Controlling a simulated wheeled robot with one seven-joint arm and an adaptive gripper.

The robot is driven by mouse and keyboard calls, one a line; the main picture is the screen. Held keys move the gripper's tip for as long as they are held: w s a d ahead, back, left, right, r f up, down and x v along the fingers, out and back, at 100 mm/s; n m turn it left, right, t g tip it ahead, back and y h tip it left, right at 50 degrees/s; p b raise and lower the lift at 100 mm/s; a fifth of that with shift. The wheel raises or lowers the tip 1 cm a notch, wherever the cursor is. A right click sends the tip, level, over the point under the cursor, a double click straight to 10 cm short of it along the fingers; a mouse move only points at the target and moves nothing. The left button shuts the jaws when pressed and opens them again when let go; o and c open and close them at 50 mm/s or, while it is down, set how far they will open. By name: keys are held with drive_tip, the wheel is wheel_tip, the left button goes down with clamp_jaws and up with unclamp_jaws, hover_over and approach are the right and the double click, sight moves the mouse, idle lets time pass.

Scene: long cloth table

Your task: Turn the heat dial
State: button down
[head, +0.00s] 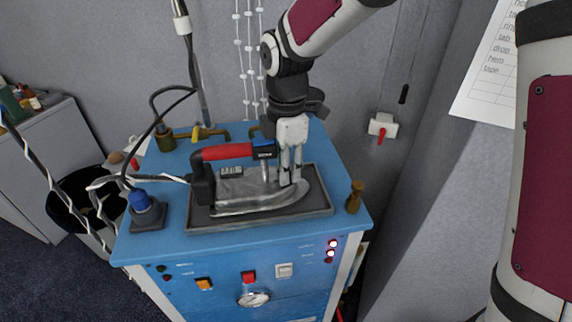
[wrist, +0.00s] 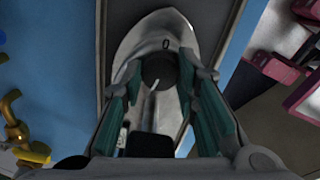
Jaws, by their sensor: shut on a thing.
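The iron (head: 245,195), silver with a red and black handle, lies on a dark tray (head: 262,222) on a blue cabinet. Its heat dial is a dark round knob (wrist: 158,70) on the iron's upper face in the wrist view, with a "0" mark just beyond it and a pale line on or near it. My gripper (head: 291,182) points down onto the front part of the iron. In the wrist view my gripper (wrist: 160,76) has one finger on each side of the dial, shut on it. In the head view the fingers hide the dial.
A blue plug-like fitting (head: 140,202) with a cable stands left of the tray. A brass knob (head: 355,196) stands right. Brass pipework with a yellow handle (head: 205,133) is behind. The cabinet's front has switches and a gauge (head: 253,299). Grey walls are close behind.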

drive_tip(key=shift+m, duration=2.2)
drive_tip(key=shift+p, duration=0.3)
drive_tip(key=c, duration=1.2)
unclamp_jaws()
drive_tip(key=shift+r, duration=0.1)
wheel_tip(320, 180, up, 12)
drive_tip(key=shift+s+f, duration=0.1)
drive_tip(key=shift+s, duration=0.05)
